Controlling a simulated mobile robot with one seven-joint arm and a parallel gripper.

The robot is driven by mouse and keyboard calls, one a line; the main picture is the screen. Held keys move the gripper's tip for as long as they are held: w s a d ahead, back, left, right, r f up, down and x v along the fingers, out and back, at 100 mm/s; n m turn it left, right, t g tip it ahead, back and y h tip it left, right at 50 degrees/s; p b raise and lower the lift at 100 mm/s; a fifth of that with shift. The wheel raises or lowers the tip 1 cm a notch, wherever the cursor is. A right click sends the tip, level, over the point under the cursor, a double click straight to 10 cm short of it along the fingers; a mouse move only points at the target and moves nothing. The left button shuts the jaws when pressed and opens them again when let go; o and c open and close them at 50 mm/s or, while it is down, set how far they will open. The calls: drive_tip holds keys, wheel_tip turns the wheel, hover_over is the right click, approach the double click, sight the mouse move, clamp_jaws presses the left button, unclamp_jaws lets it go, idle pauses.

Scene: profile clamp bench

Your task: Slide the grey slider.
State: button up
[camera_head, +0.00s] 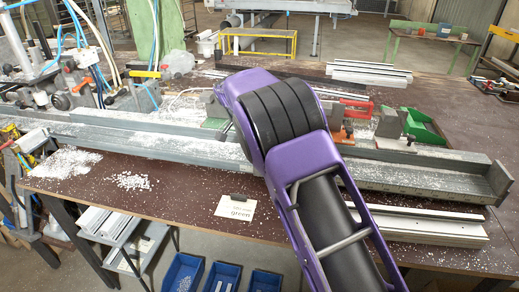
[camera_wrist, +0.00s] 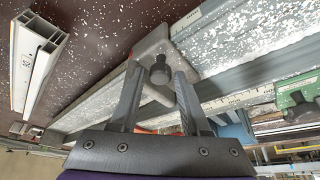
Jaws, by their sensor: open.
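A light grey piece with a dark knob, which looks like the grey slider (camera_wrist: 152,45), sits on the grey rail (camera_wrist: 250,50) in the wrist view. My gripper (camera_wrist: 158,82) is open, its two fingers on either side of the knob in the picture. I cannot tell whether they touch it. In the head view, my purple arm hides the gripper and this part of the rail (camera_head: 150,140). An upright grey block (camera_head: 390,122) stands on the bench to the right of my arm.
A green piece (camera_wrist: 297,98) sits by the rail at the right of the wrist view. A white card reading "green" (camera_head: 236,207) lies in front of the rail. White profiles (camera_head: 430,228) lie at the front right. White chips (camera_head: 65,162) litter the bench.

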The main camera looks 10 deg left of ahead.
drive_tip(key=p+v, duration=0.1)
drive_tip(key=v, duration=1.6)
drive_tip(key=shift+r+p, duration=0.15)
drive_tip(key=shift+p, duration=0.2)
